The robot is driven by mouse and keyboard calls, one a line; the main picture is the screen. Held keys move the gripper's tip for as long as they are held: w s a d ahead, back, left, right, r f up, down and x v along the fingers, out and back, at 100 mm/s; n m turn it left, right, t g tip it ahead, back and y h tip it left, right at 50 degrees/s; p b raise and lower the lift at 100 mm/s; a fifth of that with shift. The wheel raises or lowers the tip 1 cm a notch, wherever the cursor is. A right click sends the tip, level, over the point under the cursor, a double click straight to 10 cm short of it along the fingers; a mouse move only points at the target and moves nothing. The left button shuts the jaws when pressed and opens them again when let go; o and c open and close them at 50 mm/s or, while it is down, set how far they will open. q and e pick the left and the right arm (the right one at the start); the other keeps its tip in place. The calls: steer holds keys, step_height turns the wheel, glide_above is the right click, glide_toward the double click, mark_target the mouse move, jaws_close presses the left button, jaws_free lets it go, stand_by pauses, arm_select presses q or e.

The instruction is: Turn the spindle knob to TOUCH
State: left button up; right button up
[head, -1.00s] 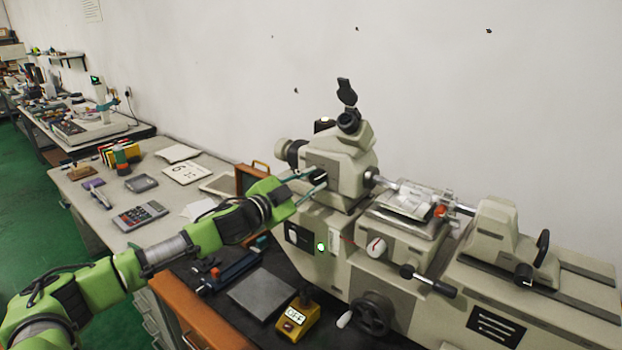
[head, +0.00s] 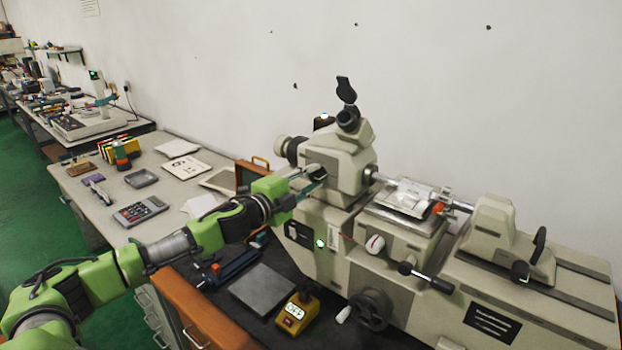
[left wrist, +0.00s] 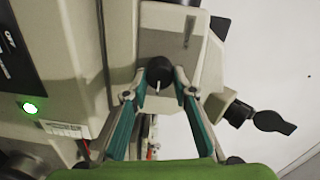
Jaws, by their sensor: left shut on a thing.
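The spindle knob (left wrist: 158,73) is a small black knob with a white pointer line on the front of the grey-beige machine's headstock (head: 345,165). In the left wrist view its pointer points down, slightly left, toward my palm. My left gripper (head: 314,180) reaches it from the left in the head view. In the left wrist view the teal fingers (left wrist: 160,82) are shut on the knob, one tip on each side. In the head view the fingers partly hide the knob. I cannot read any TOUCH marking around it. My right gripper is not in view.
A green lamp (head: 320,243) glows below the headstock. A yellow box marked OFF (head: 297,313) stands on the dark bench top beside a grey plate (head: 262,291). The carriage (head: 398,235), with a white knob and a black handle, is to the right. A calculator (head: 141,210) lies on the left desk.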

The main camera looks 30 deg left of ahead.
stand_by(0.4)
arm_select(q)
steer(key=o, duration=1.1)
steer(key=shift+s+a+f, duration=0.1)
steer(key=shift+s+f, duration=0.05)
steer(key=shift+s, duration=0.7)
steer(key=shift+s+a+r, duration=0.1)
steer(key=shift+s, duration=1.6)
steer(key=shift+s+a+r, duration=0.15)
steer(key=shift+s, duration=1.6)
steer(key=shift+s+a+r, duration=0.1)
steer(key=shift+s, duration=1.6)
